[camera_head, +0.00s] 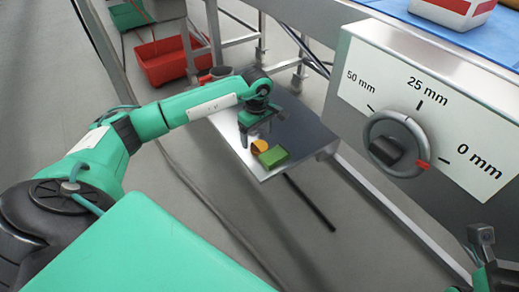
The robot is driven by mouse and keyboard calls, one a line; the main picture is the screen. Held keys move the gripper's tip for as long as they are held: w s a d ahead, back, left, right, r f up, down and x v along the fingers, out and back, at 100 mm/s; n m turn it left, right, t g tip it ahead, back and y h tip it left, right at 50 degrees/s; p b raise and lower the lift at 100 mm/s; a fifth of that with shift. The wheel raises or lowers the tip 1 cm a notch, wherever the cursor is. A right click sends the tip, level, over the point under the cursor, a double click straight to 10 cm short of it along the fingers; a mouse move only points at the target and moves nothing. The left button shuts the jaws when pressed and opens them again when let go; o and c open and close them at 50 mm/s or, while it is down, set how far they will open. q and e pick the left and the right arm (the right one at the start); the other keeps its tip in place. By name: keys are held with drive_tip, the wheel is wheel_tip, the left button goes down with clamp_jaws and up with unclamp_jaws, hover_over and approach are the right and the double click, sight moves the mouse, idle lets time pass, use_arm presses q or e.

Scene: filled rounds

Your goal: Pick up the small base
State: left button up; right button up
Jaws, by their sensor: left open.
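My left gripper (257,137) is open and points down over a small metal table. Just beyond its fingertips, toward the table's near edge, lie an orange round piece (259,146) and a green block (273,156). The orange piece sits right beside the green block, and I cannot tell whether they touch. Neither is between the fingers as far as I can see. I cannot tell which of them is the small base. A part of my right arm, dark grey and green, shows at the bottom right corner; its jaws are not clear.
The metal table (310,134) is mostly bare on its right side. A grey panel with a dial (397,143) marked 0, 25 and 50 mm stands at the right. A red bin (165,62) stands on the floor at the back left. A red and white tray (453,10) is at the top right.

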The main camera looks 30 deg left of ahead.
sight(258, 145)
use_arm(q)
drive_tip(key=f, duration=0.1)
drive_tip(key=f+b, duration=0.1)
drive_tip(key=f, duration=0.2)
drive_tip(key=shift+d, duration=0.25)
drive_tip(key=shift+c, duration=0.2)
drive_tip(key=c, duration=0.7)
drive_tip(key=shift+c, duration=0.2)
